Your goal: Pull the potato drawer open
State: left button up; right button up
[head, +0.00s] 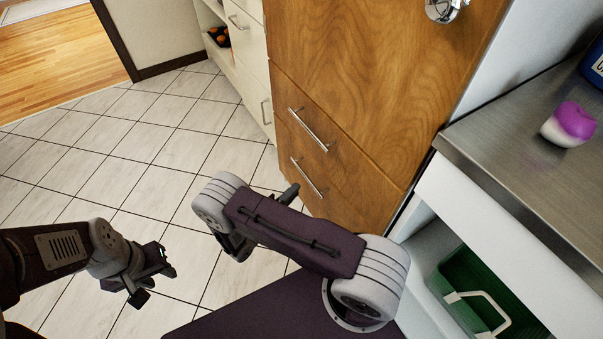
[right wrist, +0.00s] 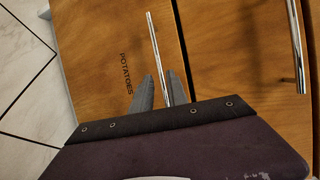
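The potato drawer (right wrist: 105,60) is the lower wooden front, with "POTATOES" printed beside its metal bar handle (right wrist: 156,40). In the head view it is the bottom front of the wooden cabinet, with its handle (head: 308,176) showing; it looks flush and closed. My right gripper (right wrist: 160,76) is close to this handle, its two grey fingers apart on either side of the bar's near end. I cannot tell whether they touch it. In the head view my right arm partly hides this gripper. My left gripper (head: 156,284) is open and empty above the floor tiles.
Another drawer handle (head: 311,130) sits just above. A steel counter (head: 520,150) with a purple-and-white object (head: 568,124) is on the right, over an open compartment with a green crate (head: 440,279). The tiled floor (head: 150,150) at left is clear.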

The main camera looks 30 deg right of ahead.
aim_at(308, 178)
jog(key=b+x, duration=0.3)
jog(key=x, duration=0.5)
jog(key=shift+d+f, duration=0.2)
jog(key=shift+d, duration=0.05)
grip_shut()
dwell(1.0)
